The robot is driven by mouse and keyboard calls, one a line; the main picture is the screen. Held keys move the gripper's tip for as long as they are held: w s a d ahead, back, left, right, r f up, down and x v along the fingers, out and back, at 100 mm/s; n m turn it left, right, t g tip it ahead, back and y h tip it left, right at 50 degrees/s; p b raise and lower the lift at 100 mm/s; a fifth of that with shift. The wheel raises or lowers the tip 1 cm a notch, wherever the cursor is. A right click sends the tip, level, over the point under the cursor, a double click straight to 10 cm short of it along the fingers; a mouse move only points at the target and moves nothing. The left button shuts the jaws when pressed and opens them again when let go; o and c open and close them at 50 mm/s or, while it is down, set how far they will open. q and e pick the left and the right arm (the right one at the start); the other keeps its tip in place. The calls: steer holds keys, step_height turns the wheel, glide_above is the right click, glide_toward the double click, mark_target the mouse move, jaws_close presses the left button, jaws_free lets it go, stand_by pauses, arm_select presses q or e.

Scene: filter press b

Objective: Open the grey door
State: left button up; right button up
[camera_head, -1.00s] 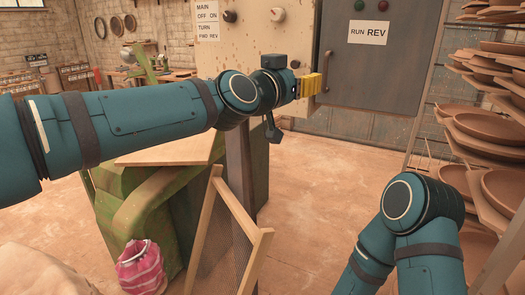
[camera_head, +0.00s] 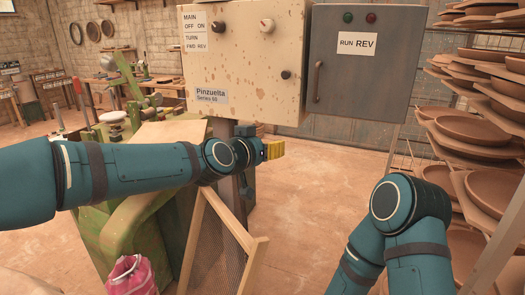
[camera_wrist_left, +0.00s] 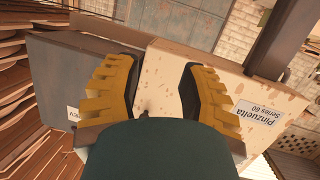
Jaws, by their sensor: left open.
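The grey door (camera_head: 379,64) is on the right part of the control cabinet. It looks shut, with a dark vertical handle (camera_head: 317,82) near its left edge and a "RUN REV" label. My left gripper (camera_head: 275,149) has yellow fingers and is below the cabinet's cream panel, left of and lower than the handle, apart from it. In the left wrist view its two yellow fingers (camera_wrist_left: 150,92) are spread apart with nothing between them, and the cabinet underside and "Pinzuelta" face lie beyond. My right arm shows at the lower right, but its gripper is out of view.
The cream panel (camera_head: 240,55) has knobs and labels. A green machine (camera_head: 110,215) and a leaning wooden frame (camera_head: 222,240) stand below my left arm. Shelves of clay dishes (camera_head: 480,130) stand at right. The floor below the door is clear.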

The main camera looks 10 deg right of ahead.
arm_select(q)
steer(key=shift+w+a+f, duration=0.15)
steer(key=shift+a+f, duration=0.05)
steer(key=shift+f, duration=0.35)
steer(key=shift+w+a+f, duration=0.15)
steer(key=shift+f, duration=0.4)
